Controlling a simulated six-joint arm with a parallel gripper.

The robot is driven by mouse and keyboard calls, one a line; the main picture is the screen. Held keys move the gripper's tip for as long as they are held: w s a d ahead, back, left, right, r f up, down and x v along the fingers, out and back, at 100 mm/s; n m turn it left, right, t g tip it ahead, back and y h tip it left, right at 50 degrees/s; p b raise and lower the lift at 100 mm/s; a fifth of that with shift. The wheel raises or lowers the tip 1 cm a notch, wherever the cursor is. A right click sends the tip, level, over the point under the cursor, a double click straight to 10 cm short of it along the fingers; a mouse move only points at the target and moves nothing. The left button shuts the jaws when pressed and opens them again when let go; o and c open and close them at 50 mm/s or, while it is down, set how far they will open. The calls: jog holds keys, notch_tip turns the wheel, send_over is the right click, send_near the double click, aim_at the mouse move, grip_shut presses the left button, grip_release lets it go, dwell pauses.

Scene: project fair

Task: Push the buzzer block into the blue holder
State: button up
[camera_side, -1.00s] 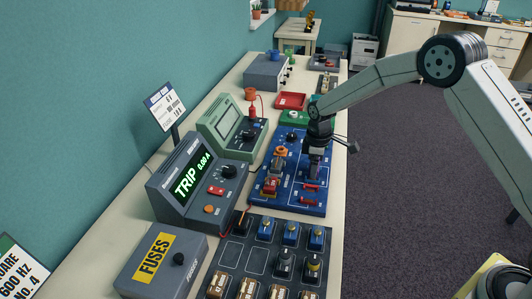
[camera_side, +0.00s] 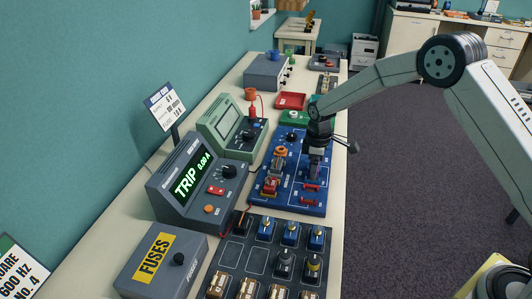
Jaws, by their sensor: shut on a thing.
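My gripper (camera_side: 316,167) points down over the right part of the blue board (camera_side: 265,195), which carries several parts and red links. It is shut on a small block, apparently the buzzer block, mostly hidden by the fingers. The block is low, close to the board's surface. I cannot tell whether it touches a blue holder or sits in one, as the gripper covers that spot.
Left of the board stand a grey power supply (camera_side: 183,190) reading TRIP 0.00 A and a green meter (camera_side: 223,125). In front is a dark tray (camera_side: 232,252) of several blocks, beside a FUSES box (camera_side: 178,275). A red tray (camera_side: 291,101) lies behind.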

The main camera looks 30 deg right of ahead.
jog(key=shift+f, duration=0.45)
dwell(0.6)
jog(key=o, duration=1.1)
jog(key=shift+r, duration=4.05)
jog(key=shift+s, duration=0.1)
